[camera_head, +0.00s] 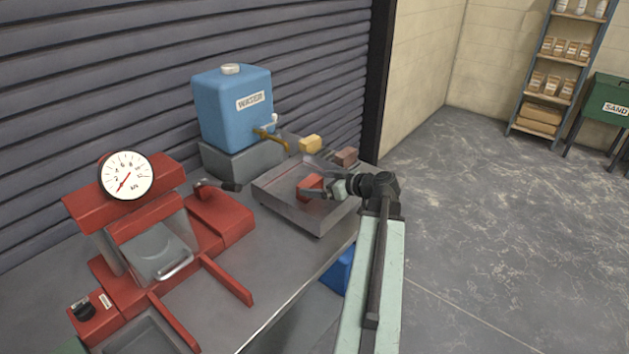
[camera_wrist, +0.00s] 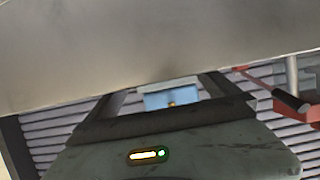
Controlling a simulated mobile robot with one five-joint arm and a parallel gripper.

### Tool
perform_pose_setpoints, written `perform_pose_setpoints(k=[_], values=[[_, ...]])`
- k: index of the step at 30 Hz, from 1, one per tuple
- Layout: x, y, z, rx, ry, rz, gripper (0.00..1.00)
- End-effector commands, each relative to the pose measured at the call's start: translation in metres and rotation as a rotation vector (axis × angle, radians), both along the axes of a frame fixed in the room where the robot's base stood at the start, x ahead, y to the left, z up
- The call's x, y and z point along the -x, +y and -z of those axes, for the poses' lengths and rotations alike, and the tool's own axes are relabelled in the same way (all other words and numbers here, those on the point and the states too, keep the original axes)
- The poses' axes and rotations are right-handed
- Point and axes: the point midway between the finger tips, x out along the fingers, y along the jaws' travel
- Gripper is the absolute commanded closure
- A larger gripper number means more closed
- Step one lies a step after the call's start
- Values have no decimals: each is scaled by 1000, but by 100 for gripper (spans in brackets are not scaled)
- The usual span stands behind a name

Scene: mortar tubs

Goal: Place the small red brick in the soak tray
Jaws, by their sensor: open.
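The small red brick (camera_head: 311,186) is within the outline of the grey metal soak tray (camera_head: 285,213), at its right side, tilted in the picture. My gripper (camera_head: 337,188) is open, just right of the brick and over the tray's right part. The head view does not settle whether the fingers touch the brick or whether it rests on the tray floor. In the wrist view my gripper (camera_wrist: 165,98) shows its two fingers apart, with no brick visible between them.
The blue water tank (camera_head: 222,110) with its tap stands behind the tray. A yellow block (camera_head: 310,144) and a brown brick (camera_head: 346,156) lie behind the tray. Bare bench top (camera_head: 262,275) lies in front.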

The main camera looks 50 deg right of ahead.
Motion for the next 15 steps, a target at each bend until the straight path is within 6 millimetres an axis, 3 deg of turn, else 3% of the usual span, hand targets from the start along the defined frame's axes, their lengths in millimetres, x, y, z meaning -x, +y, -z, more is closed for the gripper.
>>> perform_pose_setpoints(k=[3, 9, 15], values=[[31, -2, -18, 0, 0, 4, 0], [70, -5, -33, 0, 0, 3, 0], [85, -7, -37, 0, 0, 0, 0]])
